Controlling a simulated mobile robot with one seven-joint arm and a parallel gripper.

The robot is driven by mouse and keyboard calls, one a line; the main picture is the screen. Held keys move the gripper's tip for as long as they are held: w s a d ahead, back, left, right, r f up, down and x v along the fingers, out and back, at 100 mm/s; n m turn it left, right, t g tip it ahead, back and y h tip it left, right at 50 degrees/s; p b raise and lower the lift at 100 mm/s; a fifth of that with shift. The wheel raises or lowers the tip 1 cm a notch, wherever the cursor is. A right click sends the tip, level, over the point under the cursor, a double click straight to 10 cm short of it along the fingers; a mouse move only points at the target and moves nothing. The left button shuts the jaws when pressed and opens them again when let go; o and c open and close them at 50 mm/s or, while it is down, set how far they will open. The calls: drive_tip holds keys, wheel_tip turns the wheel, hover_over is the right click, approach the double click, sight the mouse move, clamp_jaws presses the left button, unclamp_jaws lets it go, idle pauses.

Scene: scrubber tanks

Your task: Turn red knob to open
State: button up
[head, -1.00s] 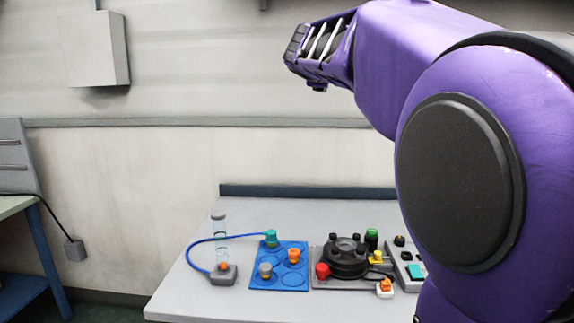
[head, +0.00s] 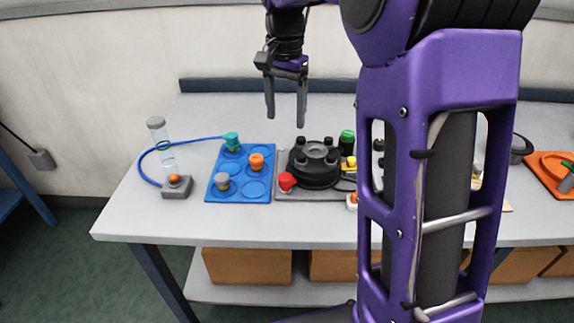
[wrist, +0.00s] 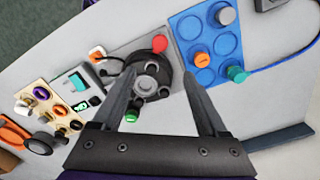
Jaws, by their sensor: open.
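The red knob (head: 286,181) sits at the front left of a round black fixture (head: 315,162) on a grey plate. In the wrist view the red knob (wrist: 159,43) shows beyond the black fixture (wrist: 148,82). My gripper (head: 286,121) hangs pointing down above the back of the table, behind and above the fixture. Its two fingers are apart with nothing between them. In the wrist view my gripper's fingers (wrist: 159,95) frame the fixture, and the red knob lies past their tips.
A blue tray (head: 240,195) with orange, grey and teal knobs is left of the fixture. A blue hose (head: 180,145) links the teal knob to a grey base (head: 177,188). A green knob (head: 347,139) and yellow part (head: 350,163) stand right. My arm hides part of the table's right side.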

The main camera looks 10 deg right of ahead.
sight(285, 176)
wheel_tip(285, 176, down, 17)
drive_tip(key=b, duration=0.3)
drive_tip(key=shift+s+a+f, duration=0.1)
drive_tip(key=shift+f, duration=0.1)
clamp_jaws()
idle(0.4)
